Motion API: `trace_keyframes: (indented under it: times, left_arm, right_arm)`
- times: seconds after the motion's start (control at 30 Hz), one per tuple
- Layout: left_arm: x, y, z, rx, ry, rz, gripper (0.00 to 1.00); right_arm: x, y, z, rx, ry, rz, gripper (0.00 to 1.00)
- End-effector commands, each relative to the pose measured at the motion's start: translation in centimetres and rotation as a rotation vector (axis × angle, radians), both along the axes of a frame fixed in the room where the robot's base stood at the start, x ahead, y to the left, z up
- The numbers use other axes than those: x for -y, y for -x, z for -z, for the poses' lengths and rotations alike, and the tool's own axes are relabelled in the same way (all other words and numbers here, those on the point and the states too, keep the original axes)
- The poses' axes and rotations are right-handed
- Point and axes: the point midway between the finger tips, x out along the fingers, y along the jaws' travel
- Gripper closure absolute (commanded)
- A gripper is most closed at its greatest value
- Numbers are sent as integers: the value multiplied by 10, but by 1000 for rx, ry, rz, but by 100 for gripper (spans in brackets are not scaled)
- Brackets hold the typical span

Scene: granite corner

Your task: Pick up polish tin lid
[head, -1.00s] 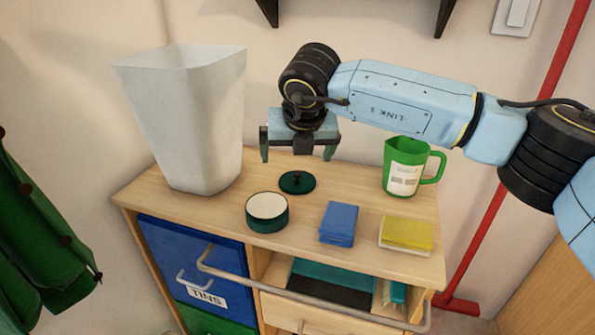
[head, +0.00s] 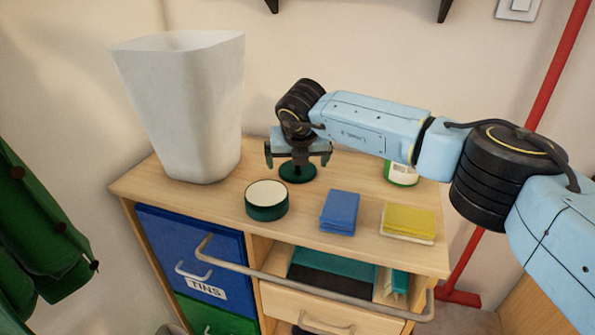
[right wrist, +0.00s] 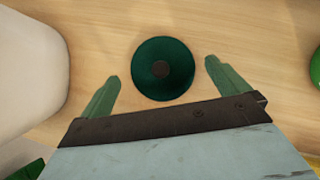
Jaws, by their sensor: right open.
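The polish tin lid (head: 298,173) is a round dark green disc with a dark knob, lying flat on the wooden top. It also shows in the right wrist view (right wrist: 162,68), between and just beyond the fingertips. My right gripper (head: 297,162) is open and empty, pointing down above the lid and partly covering it in the head view. Its two green fingers (right wrist: 160,78) stand to either side of the lid with clear gaps. The polish tin (head: 267,200), green with a pale top, stands in front of the lid. My left gripper does not show.
A tall white bin (head: 185,110) stands left of the lid. A rail (head: 300,283) runs along the cabinet front.

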Motion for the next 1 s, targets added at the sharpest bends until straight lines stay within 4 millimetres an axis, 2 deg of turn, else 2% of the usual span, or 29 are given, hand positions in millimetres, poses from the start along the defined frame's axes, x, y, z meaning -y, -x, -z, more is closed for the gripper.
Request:
trace_keyframes:
  times: [0.13,0.43,0.73,0.8,1.0]
  left_arm:
    - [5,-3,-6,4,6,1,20]
    - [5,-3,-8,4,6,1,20]
    - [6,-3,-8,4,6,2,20]
    - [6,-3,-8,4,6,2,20]
    - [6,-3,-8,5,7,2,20]
  right_arm:
    - [0,-6,13,-2,0,1,0]
    - [0,-8,14,-1,1,-1,0]
    - [0,-8,14,-1,0,0,38]
    - [0,-8,14,0,0,0,41]
    - [0,-8,12,0,0,0,42]
